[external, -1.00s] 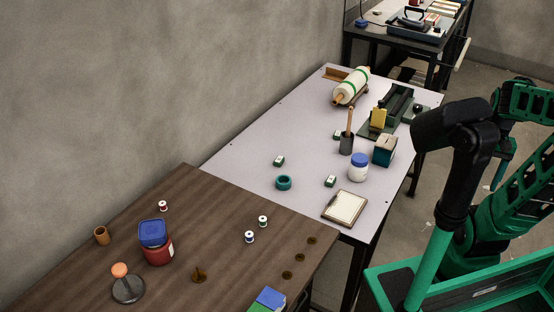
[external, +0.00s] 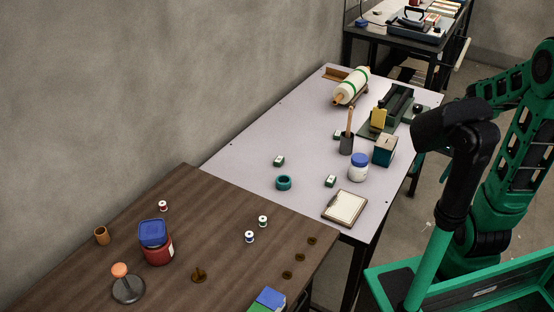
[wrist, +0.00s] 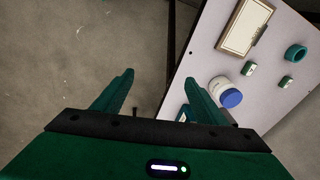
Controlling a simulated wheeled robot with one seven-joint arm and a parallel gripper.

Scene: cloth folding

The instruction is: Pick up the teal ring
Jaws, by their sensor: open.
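The teal ring (external: 283,183) lies flat on the pale grey table (external: 240,160), near the seam with the brown wooden table. In the wrist view the teal ring (wrist: 296,52) shows at the upper right, apart from my gripper. My gripper (wrist: 158,88) is open with nothing between its two green fingers, which point over the floor beside the table edge. In the external view my arm stands to the right of the table, and the fingers cannot be made out there.
Near the ring are small green-and-white blocks (external: 330,181), a white jar with blue lid (external: 359,172) and a clipboard (external: 344,207). A teal box (external: 384,150) and a dark cup with a stick (external: 347,144) stand farther back. Bare tabletop lies left of the ring.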

